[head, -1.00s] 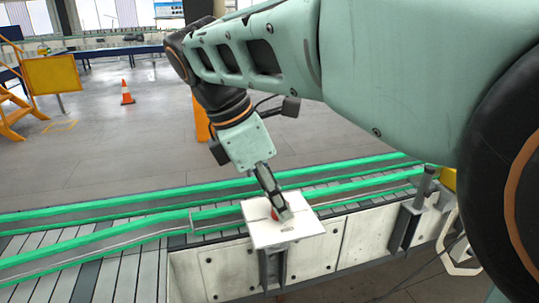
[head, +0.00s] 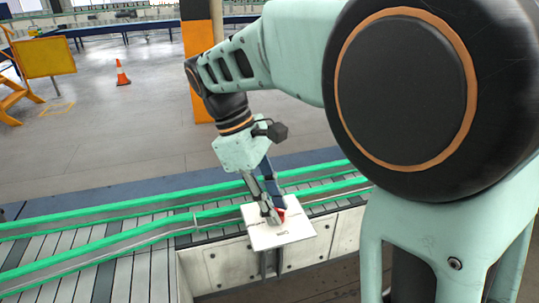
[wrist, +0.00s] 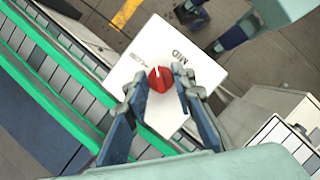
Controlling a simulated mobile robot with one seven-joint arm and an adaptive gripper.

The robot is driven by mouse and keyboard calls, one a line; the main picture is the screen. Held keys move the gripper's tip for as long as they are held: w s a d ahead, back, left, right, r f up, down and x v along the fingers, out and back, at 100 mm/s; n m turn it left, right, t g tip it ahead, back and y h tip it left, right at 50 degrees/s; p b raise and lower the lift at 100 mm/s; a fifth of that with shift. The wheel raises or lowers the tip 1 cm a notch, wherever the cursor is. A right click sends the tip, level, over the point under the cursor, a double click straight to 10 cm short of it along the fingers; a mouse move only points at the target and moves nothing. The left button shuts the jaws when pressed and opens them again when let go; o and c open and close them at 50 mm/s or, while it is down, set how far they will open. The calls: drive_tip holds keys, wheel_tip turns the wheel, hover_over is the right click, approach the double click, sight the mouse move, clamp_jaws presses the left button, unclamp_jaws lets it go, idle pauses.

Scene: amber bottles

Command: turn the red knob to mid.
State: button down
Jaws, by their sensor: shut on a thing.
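The red knob (wrist: 160,79) sits on the face of a white square panel (wrist: 203,75) with dark printed labels. A pale mark on the knob points toward the top of the wrist view, between two labels; the right one seems to read MID. My gripper (wrist: 159,84) has one finger on each side of the knob and is shut on it. In the head view the gripper (head: 272,214) reaches down onto the white panel (head: 285,236), and only a bit of the red knob (head: 281,214) shows beside the fingers.
The panel stands on a post at the near side of a conveyor (head: 110,252) with green rails (head: 100,236). Behind it is open floor with an orange cone (head: 122,73), a yellow sign board (head: 45,57) and an orange-black pillar (head: 197,60).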

drive_tip(key=m+g+p, duration=0.1)
drive_tip(key=m+p, duration=0.1)
drive_tip(key=m, duration=0.1)
drive_tip(key=m+y+p, duration=0.1)
drive_tip(key=m+p, duration=0.1)
drive_tip(key=shift+w+d+r+m+g, duration=0.1)
drive_tip(key=shift+w+r+m+g, duration=0.1)
drive_tip(key=shift+m+g, duration=0.2)
drive_tip(key=m+y+p, duration=0.1)
drive_tip(key=m, duration=0.1)
drive_tip(key=m+p, duration=0.1)
drive_tip(key=m, duration=0.1)
drive_tip(key=shift+d+f+m+g+y, duration=0.1)
drive_tip(key=shift+f+m+g+y, duration=0.05)
drive_tip(key=shift+m+g+y, duration=0.2)
drive_tip(key=c, duration=1.7)
unclamp_jaws()
drive_tip(key=shift+o, duration=0.2)
drive_tip(key=v, duration=1.2)
drive_tip(key=shift+d, duration=0.15)
drive_tip(key=shift+w+f, duration=0.1)
